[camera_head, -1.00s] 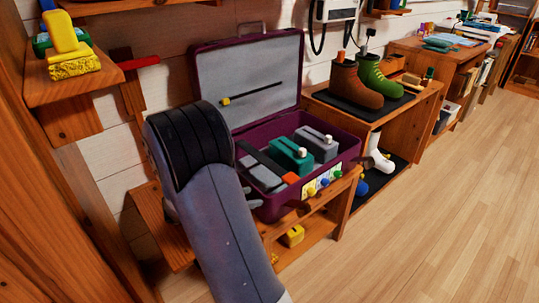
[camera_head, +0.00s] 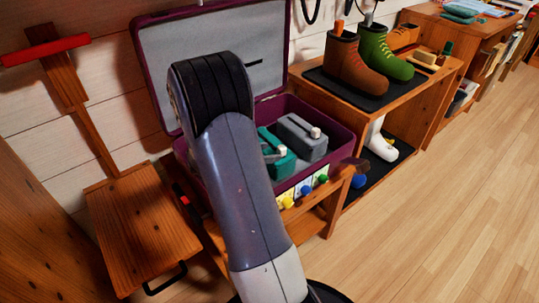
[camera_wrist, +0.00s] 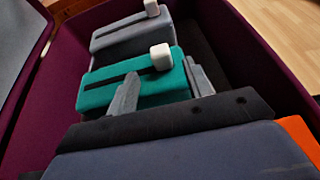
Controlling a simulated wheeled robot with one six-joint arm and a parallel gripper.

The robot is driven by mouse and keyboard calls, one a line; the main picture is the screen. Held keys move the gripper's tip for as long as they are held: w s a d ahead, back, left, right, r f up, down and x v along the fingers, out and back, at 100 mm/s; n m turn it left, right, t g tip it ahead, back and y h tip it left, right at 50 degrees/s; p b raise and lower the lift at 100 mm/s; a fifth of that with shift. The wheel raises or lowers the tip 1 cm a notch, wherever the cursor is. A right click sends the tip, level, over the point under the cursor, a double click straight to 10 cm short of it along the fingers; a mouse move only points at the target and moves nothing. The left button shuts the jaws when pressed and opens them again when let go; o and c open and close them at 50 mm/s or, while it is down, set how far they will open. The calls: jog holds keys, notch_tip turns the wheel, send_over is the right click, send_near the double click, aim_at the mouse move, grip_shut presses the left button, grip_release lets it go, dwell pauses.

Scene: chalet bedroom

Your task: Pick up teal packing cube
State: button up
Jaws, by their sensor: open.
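The teal packing cube (camera_head: 280,163) lies in the open purple suitcase (camera_head: 338,160), partly hidden behind my arm. In the wrist view the teal cube (camera_wrist: 105,93) has a dark strip on top and a white knob near its right end. My gripper (camera_wrist: 159,68) is open and empty, with its two grey fingers apart. The fingers overlap the near side of the teal cube in this view; whether they touch it I cannot tell. In the head view my arm hides most of the gripper.
A grey cube (camera_wrist: 130,33) with a white knob lies just beyond the teal one. The suitcase walls surround them, and its raised lid (camera_head: 265,50) stands behind. Boots (camera_head: 342,65) stand on a shelf to the right. The wooden floor (camera_head: 430,200) is clear.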

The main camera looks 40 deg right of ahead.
aim_at(278, 151)
jog(key=b+x, duration=0.2)
jog(key=x, duration=0.3)
jog(key=shift+s, duration=0.1)
jog(key=shift+c, duration=0.2)
grip_shut()
jog(key=shift+r, duration=0.1)
